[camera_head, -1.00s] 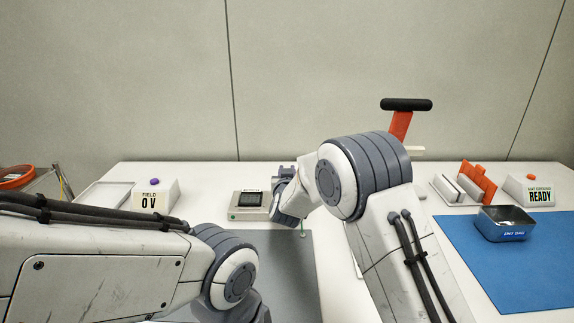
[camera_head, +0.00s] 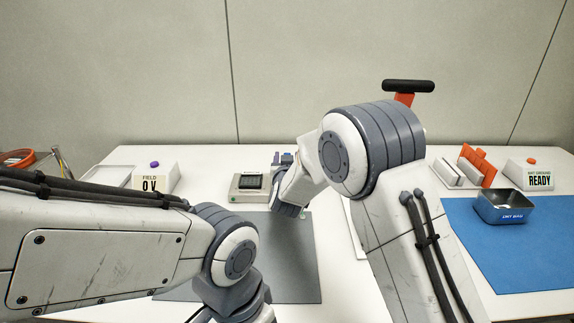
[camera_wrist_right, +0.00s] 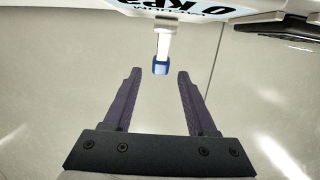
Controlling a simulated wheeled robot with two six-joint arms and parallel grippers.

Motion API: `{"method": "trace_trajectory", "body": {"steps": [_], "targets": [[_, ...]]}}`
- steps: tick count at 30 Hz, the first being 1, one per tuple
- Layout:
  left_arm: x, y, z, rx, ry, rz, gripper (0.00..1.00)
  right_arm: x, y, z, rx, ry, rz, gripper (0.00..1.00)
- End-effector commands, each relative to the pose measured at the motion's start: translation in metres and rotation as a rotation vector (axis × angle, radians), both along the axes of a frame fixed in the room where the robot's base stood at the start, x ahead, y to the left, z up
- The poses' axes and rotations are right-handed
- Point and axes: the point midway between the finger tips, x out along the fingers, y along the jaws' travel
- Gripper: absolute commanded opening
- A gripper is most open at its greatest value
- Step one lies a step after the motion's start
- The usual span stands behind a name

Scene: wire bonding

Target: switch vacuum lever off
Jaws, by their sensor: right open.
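In the right wrist view a white lever with a blue tip (camera_wrist_right: 160,66) sticks out below a panel (camera_wrist_right: 190,14) whose upside-down label reads "0 kPa" and partly "VACUUM". My right gripper (camera_wrist_right: 159,74) is open and empty, with the blue tip at the mouth between its two dark fingers, touching neither as far as I can see. In the head view my right gripper (camera_head: 282,158) points away over the back of the table, right of a small grey device with a dark screen (camera_head: 250,183). The lever is hidden there, behind my right arm.
A grey mat (camera_head: 290,270) lies below my right gripper. A "FIELD 0 V" box (camera_head: 150,184) stands at the left. A blue mat (camera_head: 530,265) bears a dark metal tray (camera_head: 503,206) at the right, near a "READY" box (camera_head: 530,177). A red post with a black handle (camera_head: 408,87) rises behind my right arm.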

Motion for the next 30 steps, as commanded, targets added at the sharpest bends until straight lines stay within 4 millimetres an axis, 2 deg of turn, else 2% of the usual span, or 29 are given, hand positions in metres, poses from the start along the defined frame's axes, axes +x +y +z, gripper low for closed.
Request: {"method": "trace_trajectory", "body": {"steps": [1, 6, 12, 24, 26, 30], "targets": [[0.0, 0.0, -0.001, 0.0, 0.0, 0.0, 0.5, -0.012, 0.002, 0.002, -0.001, 0.001, 0.003, 0.57], [0.0, 0.0, -0.002, 0.0, 0.0, 0.0, 0.5, -0.044, 0.001, 0.007, 0.0, 0.0, 0.003, 0.57], [0.0, 0.0, -0.002, 0.0, 0.0, 0.0, 0.5, -0.067, 0.001, 0.01, 0.0, -0.001, 0.002, 0.57], [0.0, 0.0, 0.0, 0.0, 0.0, 0.0, 0.5, -0.071, 0.0, 0.012, 0.0, -0.001, 0.001, 0.57], [0.0, 0.0, 0.005, 0.0, 0.0, 0.0, 0.5, -0.071, 0.0, 0.018, 0.0, -0.001, 0.001, 0.57], [0.0, 0.0, 0.031, 0.0, 0.0, 0.0, 0.5, -0.071, 0.001, 0.043, 0.0, -0.001, 0.001, 0.57]]}}
